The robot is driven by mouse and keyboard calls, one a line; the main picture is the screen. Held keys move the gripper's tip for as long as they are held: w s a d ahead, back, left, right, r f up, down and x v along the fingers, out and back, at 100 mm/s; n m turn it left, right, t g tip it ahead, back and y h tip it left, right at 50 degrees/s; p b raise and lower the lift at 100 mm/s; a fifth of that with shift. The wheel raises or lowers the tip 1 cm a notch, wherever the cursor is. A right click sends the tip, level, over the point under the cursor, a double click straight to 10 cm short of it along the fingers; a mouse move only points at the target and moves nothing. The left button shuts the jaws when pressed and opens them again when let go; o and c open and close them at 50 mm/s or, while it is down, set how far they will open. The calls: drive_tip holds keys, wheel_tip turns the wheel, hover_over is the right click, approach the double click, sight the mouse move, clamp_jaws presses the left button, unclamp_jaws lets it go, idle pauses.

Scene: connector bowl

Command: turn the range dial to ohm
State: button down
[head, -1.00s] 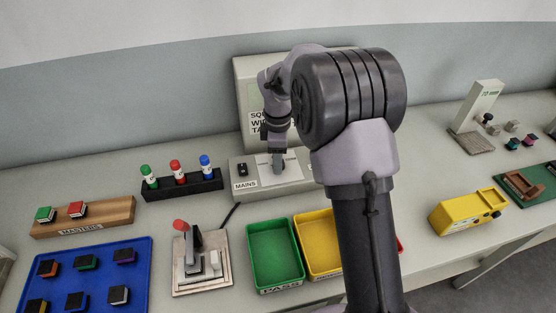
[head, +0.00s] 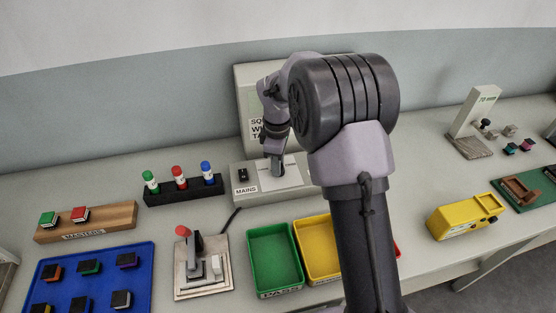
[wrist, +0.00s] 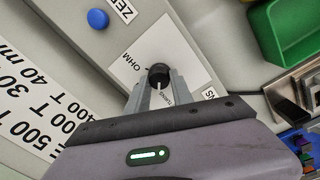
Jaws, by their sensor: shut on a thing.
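The range dial (wrist: 158,74) is a small black round knob on a white label plate (wrist: 185,55) of a grey tester. In the wrist view, the word OHM is printed to the upper left of the knob, with a small mark beside it. Another word, too small to read surely, is printed below it. A white line shows on the knob's lower side. My gripper (wrist: 158,82) is shut on the dial, one grey finger on each side. In the head view, my gripper (head: 277,168) reaches down onto the tester (head: 250,194), hiding the dial.
A blue button (wrist: 97,18) sits on the panel near the dial. A black MAINS switch (head: 242,175) is left of my gripper. A marker rack (head: 185,190) stands further left. Green (head: 249,265) and yellow (head: 306,270) trays lie in front.

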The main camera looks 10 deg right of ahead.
drive_tip(key=m+p, duration=0.2)
drive_tip(key=m, duration=0.3)
drive_tip(key=shift+w+r+m+p, duration=0.1)
drive_tip(key=shift+m+p, duration=0.2)
drive_tip(key=shift+p, duration=0.1)
drive_tip(key=m+p, duration=0.1)
drive_tip(key=m, duration=0.4)
drive_tip(key=shift+g, duration=0.3)
drive_tip(key=m, duration=0.6)
drive_tip(key=shift+w+p, duration=0.1)
drive_tip(key=shift+p, duration=0.25)
drive_tip(key=m, duration=0.4)
drive_tip(key=shift+d+m, duration=0.1)
drive_tip(key=shift+m, duration=0.6)
drive_tip(key=c, duration=1.1)
unclamp_jaws()
